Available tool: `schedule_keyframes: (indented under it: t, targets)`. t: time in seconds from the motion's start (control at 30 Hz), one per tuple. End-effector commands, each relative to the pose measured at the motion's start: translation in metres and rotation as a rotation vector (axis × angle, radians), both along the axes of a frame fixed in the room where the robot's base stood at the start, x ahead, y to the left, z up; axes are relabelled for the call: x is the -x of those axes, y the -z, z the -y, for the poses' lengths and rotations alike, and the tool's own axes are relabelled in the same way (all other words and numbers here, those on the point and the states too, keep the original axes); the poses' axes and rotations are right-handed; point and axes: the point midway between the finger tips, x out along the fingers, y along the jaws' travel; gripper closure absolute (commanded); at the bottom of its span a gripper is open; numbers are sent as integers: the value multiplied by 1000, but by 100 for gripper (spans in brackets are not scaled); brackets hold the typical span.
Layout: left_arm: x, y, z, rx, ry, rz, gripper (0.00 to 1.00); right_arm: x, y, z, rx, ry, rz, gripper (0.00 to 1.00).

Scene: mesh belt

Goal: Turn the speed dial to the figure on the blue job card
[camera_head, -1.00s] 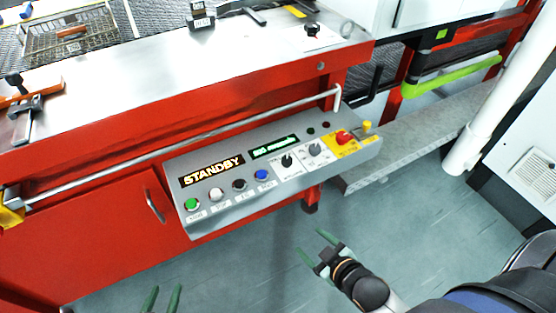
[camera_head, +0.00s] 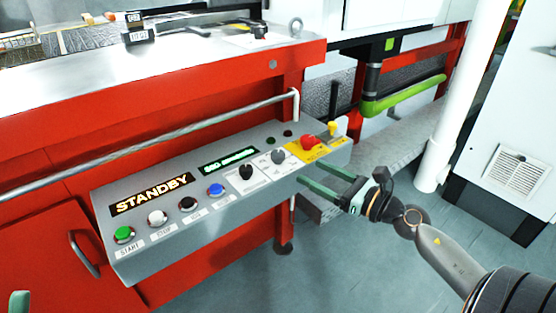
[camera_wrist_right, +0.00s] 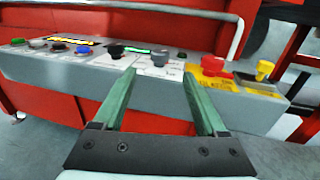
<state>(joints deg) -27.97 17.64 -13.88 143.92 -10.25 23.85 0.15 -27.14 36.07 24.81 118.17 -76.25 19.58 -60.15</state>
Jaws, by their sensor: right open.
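A control panel (camera_head: 150,248) carries a black-capped dial (camera_head: 246,172) and a grey-capped dial (camera_head: 278,157) on white plates. Their labels are too small to read, so I cannot tell which sets speed. In the right wrist view the black dial (camera_wrist_right: 116,51) and grey dial (camera_wrist_right: 160,58) stand beyond my fingertips. My right gripper (camera_head: 314,172) is open and empty at the panel's front edge, its fingers pointing at the panel, apart from both dials. Only a green finger of my left gripper (camera_head: 19,303) shows at the bottom left. I see no blue job card.
A red emergency button (camera_head: 307,142) and a yellow knob (camera_head: 333,130) sit right of the dials. Green, white, black and blue buttons line the left. A display reads STANDBY (camera_head: 151,194); a green-lit one (camera_head: 229,160) is blurred. A metal rail (camera_head: 150,144) runs behind.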

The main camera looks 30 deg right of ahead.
Motion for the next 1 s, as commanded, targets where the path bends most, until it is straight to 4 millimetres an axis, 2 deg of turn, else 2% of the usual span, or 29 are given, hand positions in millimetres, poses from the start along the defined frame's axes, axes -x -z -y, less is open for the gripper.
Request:
schedule_keyframes:
  t: [0.6,0.8,1.0]
  targets:
    - [0,-18,-1,-11,-17,11,50,-86,-3,-24,-8,3,2,26]
    - [0,-19,-1,-13,-20,14,50,-104,-1,-29,-9,2,1,26]
    - [0,-19,-2,-14,-21,15,50,-111,0,-31,-8,2,-1,26]
